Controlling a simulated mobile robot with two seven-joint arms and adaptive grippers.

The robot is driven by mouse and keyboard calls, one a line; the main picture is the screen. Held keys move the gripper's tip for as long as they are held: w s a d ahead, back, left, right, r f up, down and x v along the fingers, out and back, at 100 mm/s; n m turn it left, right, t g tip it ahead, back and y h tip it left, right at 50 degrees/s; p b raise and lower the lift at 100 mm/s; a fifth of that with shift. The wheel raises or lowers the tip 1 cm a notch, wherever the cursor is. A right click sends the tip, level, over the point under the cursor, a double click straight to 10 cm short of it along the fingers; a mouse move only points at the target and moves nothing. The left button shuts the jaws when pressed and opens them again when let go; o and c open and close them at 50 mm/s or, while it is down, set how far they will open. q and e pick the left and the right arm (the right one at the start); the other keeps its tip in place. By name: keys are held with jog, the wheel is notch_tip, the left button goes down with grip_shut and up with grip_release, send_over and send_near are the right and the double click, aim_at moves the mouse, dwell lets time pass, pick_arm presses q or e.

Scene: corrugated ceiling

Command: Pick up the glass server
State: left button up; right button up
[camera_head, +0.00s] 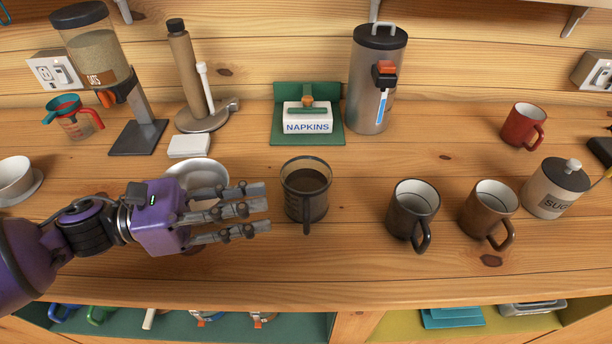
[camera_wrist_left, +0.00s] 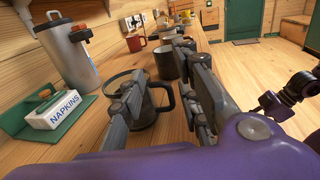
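The glass server (camera_head: 305,207) stands upright on the wooden counter, with dark contents showing inside its rim and its handle toward the front edge. My left gripper (camera_head: 266,209) is just left of it, its fingers spread and pointing right toward it. The fingers look empty, with a small gap to the server in the head view. In the left wrist view, the server (camera_wrist_left: 143,111) shows partly hidden behind the fingers. My right gripper is not in the head view; dark mechanical parts (camera_wrist_left: 288,98) at the right of the left wrist view may belong to my right arm.
A white bowl (camera_head: 208,172) sits behind my left gripper. A black mug (camera_head: 408,205) and a brown mug (camera_head: 486,207) stand right of the server. A napkin holder (camera_head: 308,124) and a metal dispenser (camera_head: 374,90) stand behind. Counter between server and black mug is clear.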

aim_at(306, 200)
pick_arm(q)
jog(key=f, duration=0.7)
jog(key=shift+s, duration=0.25)
jog(key=shift+w+d, duration=0.15)
jog(key=shift+d, duration=0.8)
jog(key=shift+w+d+f, duration=0.1)
jog(key=shift+w+d, duration=0.1)
jog(key=shift+d, duration=0.35)
jog(key=d, duration=0.2)
jog(key=w+d+p, duration=0.1)
jog(key=d, duration=0.1)
jog(key=shift+d, duration=0.25)
pick_arm(e)
jog(key=shift+s+d+r, duration=0.15)
jog(key=shift+s+r, duration=0.25)
jog(key=shift+s, duration=0.15)
pick_arm(q)
jog(key=shift+s, duration=0.1)
jog(key=shift+c, duration=1)
grip_shut()
pick_arm(e)
jog(key=shift+s, duration=0.15)
